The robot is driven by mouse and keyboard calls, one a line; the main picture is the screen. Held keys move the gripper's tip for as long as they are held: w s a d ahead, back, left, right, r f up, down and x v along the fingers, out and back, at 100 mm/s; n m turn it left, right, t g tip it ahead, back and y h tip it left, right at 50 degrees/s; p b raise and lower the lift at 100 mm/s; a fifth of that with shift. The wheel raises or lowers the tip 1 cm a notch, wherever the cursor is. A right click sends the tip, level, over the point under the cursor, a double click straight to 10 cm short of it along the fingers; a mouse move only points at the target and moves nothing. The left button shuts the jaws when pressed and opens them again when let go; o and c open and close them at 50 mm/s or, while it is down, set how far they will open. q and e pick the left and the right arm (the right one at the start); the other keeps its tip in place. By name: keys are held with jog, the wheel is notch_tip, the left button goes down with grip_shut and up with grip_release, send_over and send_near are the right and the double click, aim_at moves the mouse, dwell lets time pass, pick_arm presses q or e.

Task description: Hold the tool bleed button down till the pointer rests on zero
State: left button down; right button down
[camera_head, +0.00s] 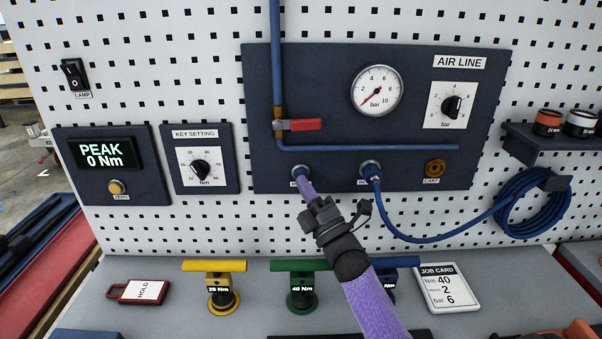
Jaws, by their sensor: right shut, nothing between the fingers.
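The dark air line panel (410,165) hangs on the pegboard. Its round white gauge (376,91) has a red pointer slanting to the lower left, at or very near the zero mark. My right gripper (302,182) is shut and empty, with its purple tip at the round metal-ringed fitting (299,171) low on the panel's left. The tip overlaps this fitting and hides part of its label, so I cannot read whether it is the tool bleed button. Whether the tip touches or presses it is unclear. My left gripper is out of view.
A blue hose (420,238) runs from a second fitting (370,170) to a coil at right. A red valve handle (305,125) sits above. Yellow (220,298) and green (301,297) tools, a HOLD tag (141,291) and a job card (446,287) are on the bench.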

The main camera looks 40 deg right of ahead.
jog(key=s+a+p, duration=0.1)
jog(key=s, duration=0.1)
jog(key=s+a+p, duration=0.2)
jog(key=shift+a, duration=0.1)
dwell(0.3)
dwell(0.4)
